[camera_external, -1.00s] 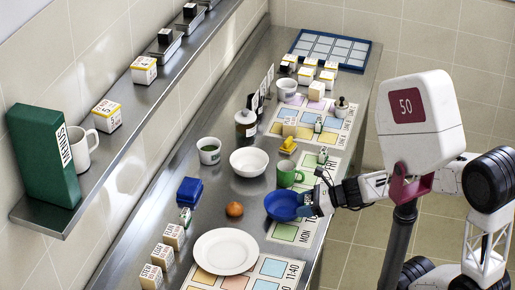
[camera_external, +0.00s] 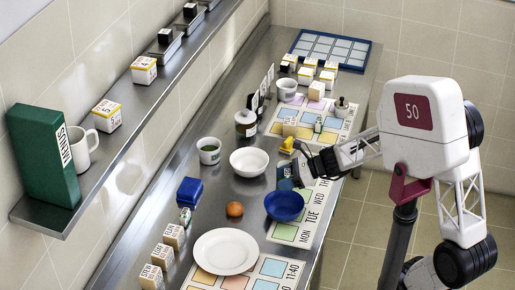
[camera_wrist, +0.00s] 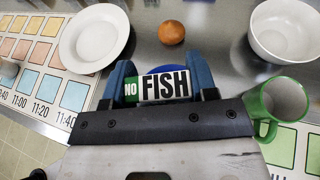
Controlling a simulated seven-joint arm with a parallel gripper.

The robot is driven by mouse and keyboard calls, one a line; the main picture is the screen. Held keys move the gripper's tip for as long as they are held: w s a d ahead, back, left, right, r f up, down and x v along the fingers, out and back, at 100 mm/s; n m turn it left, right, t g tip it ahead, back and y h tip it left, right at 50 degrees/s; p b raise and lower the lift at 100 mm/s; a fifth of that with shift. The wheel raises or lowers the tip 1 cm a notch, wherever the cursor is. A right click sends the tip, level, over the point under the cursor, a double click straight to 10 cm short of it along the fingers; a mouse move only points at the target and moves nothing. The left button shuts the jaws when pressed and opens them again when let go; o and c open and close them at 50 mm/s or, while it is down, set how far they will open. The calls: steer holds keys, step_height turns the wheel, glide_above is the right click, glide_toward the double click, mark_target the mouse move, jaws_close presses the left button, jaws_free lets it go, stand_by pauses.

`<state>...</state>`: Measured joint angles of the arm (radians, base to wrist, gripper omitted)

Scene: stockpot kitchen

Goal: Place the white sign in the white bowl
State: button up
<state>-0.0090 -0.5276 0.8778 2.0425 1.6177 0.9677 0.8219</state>
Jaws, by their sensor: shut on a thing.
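The white sign (camera_wrist: 163,85) reads "NO FISH", with a green block at its left end. My gripper (camera_wrist: 165,84) holds it between two blue fingers in the wrist view. In the external view my gripper (camera_external: 290,176) is raised over the counter, right of the white bowl and beyond the blue bowl; the sign is hard to make out there. The white bowl (camera_external: 249,168) stands empty and upright on the counter. It also shows at the upper right of the wrist view (camera_wrist: 285,40), apart from the sign.
A blue bowl (camera_external: 284,207) stands nearer the camera, partly hidden behind the sign in the wrist view. A green mug (camera_wrist: 268,128) stands close to my gripper's right.

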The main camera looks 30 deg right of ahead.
steer(key=w+f, duration=0.1)
steer(key=w, duration=0.7)
steer(key=shift+d+f+n+g, duration=0.35)
steer(key=shift+f+n+g, duration=0.05)
steer(key=shift+y, duration=0.3)
steer(key=shift+w, duration=0.1)
steer(key=w+a, duration=0.1)
steer(key=w, duration=0.6)
steer(key=w+a+f, duration=0.1)
steer(key=w+a, duration=0.1)
steer(key=w, duration=0.6)
steer(key=shift+w+a+f, duration=0.25)
steer(key=shift+a, duration=0.05)
steer(key=shift+f, duration=1.75)
steer(key=shift+f, duration=0.65)
steer(key=o, duration=0.9)
